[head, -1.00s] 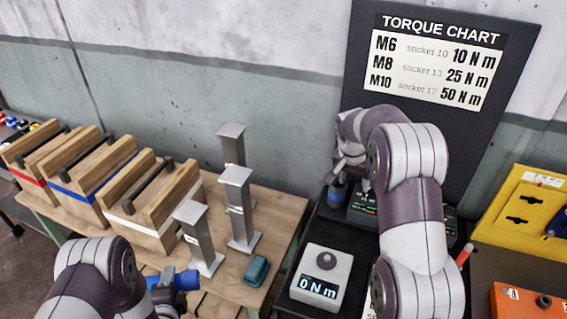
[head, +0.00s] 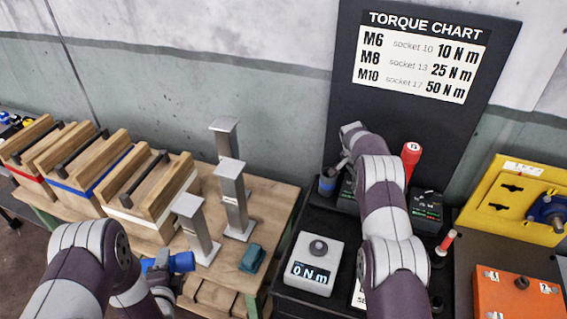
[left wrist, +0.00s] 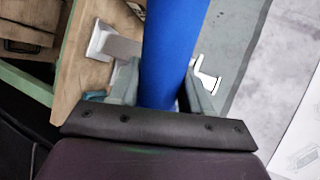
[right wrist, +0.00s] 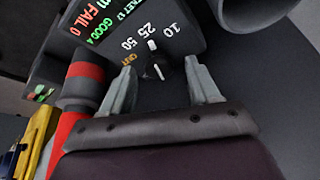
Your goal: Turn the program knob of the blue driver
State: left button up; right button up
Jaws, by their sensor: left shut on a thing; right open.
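The blue driver (head: 180,262) is held in my left gripper (head: 158,280), left of the teal block. In the left wrist view its blue body (left wrist: 172,50) stands between the shut fingers. My right gripper (right wrist: 160,78) is open, with its fingers pointing at a dark control box. The round black program knob (right wrist: 152,68) with white marks lies between and just past the fingertips. Labels 10, 25 and 50 surround it. Contact cannot be told. In the head view my right arm hides the knob and most of the box (head: 346,196).
A red driver (head: 411,160) stands close right of my right arm; its red body shows beside the right gripper (right wrist: 76,110). A dark cylindrical holder (head: 327,186) stands left of the box. A 0 N m meter (head: 313,262), metal posts (head: 232,200) and wooden crates (head: 150,205) stand nearby.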

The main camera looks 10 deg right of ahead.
pick_arm(q)
jog(key=shift+r, duration=0.1)
pick_arm(e)
jog(key=c, duration=1)
jog(key=shift+c, duration=0.2)
jog(key=shift+f, duration=0.1)
pick_arm(q)
jog(key=shift+f+b, duration=1.1)
pick_arm(e)
jog(key=shift+s+d+n+t+y, duration=0.1)
jog(key=shift+n+t+y, duration=0.3)
jog(key=shift+n, duration=1)
pick_arm(q)
jog(key=shift+f+b, duration=0.8)
jog(key=shift+b, duration=0.05)
pick_arm(e)
jog(key=n+t+y, duration=0.1)
jog(key=n, duration=0.3)
jog(key=shift+d+n, duration=0.15)
jog(key=shift+n, duration=0.25)
jog(key=shift+y, duration=0.3)
pick_arm(q)
jog(key=shift+f, duration=0.1)
pick_arm(e)
jog(key=o, duration=1)
